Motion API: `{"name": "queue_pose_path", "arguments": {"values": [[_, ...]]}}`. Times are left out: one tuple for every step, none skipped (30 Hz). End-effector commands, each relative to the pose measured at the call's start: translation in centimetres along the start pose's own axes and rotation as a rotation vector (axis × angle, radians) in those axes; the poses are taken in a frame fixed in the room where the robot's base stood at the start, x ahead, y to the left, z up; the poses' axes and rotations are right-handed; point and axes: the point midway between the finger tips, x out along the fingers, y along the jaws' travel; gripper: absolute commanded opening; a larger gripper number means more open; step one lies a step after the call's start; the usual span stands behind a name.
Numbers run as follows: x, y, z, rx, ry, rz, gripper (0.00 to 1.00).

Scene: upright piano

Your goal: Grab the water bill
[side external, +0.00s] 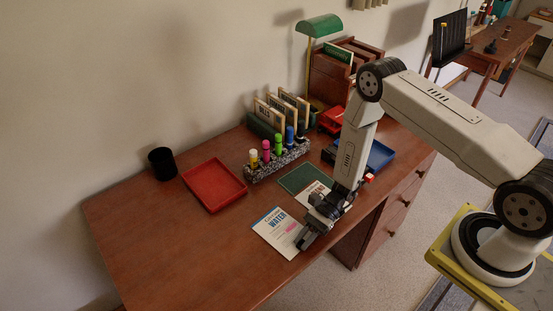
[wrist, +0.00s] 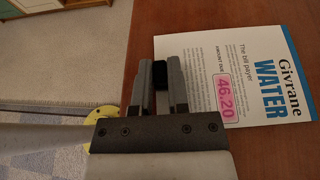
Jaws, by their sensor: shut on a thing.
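The water bill (side external: 277,231) is a white sheet with a blue strip, the word "WATER" and a pink-marked amount. It lies near the desk's front edge. In the wrist view the water bill (wrist: 245,75) shows its printed side, reading "Givrane WATER" and 46.20. My gripper (side external: 306,240) is at the bill's right edge in the side view. In the wrist view my gripper (wrist: 159,78) has its fingers close together at the bill's near edge, shut on it. The fingers hide the exact contact.
The wooden desk (side external: 150,240) carries a red tray (side external: 214,185), a black cup (side external: 162,163), a marker holder (side external: 262,170), a dark green pad (side external: 301,178) and a blue tray (side external: 380,155). Another paper (side external: 313,193) lies behind my gripper. The desk's left part is clear.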

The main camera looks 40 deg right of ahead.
Motion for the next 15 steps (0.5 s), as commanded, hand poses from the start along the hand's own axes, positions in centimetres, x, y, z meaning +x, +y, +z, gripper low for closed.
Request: {"name": "queue_pose_path", "arguments": {"values": [[-0.1,0.0,0.1,0.0,0.0,0.0,0.0],[-0.1,0.0,0.2,0.0,0.0,0.0,0.0],[-0.1,0.0,0.3,0.0,0.0,0.0,0.0],[-0.2,0.0,0.5,0.0,0.0,0.0,0.0],[-0.3,0.0,0.6,-0.001,0.0,0.0,0.0],[-0.4,-0.1,0.8,-0.001,0.0,-0.001,0.0],[-0.4,-0.1,1.1,-0.002,0.0,-0.001,0.0],[-0.5,-0.1,1.3,-0.001,0.0,-0.001,0.0],[-0.7,0.0,1.6,-0.001,0.0,-0.001,0.0],[-0.8,-0.1,1.8,-0.002,0.0,-0.001,0.0],[-0.9,-0.1,2.1,-0.003,0.0,-0.001,0.0],[-1.0,-0.1,2.5,-0.002,0.0,-0.001,0.0],[-1.2,-0.1,2.9,-0.003,0.0,-0.001,0.0],[-1.3,0.2,3.1,-0.001,0.0,-0.002,0.0],[-1.5,0.6,3.5,0.001,-0.001,-0.001,0.0]]}}
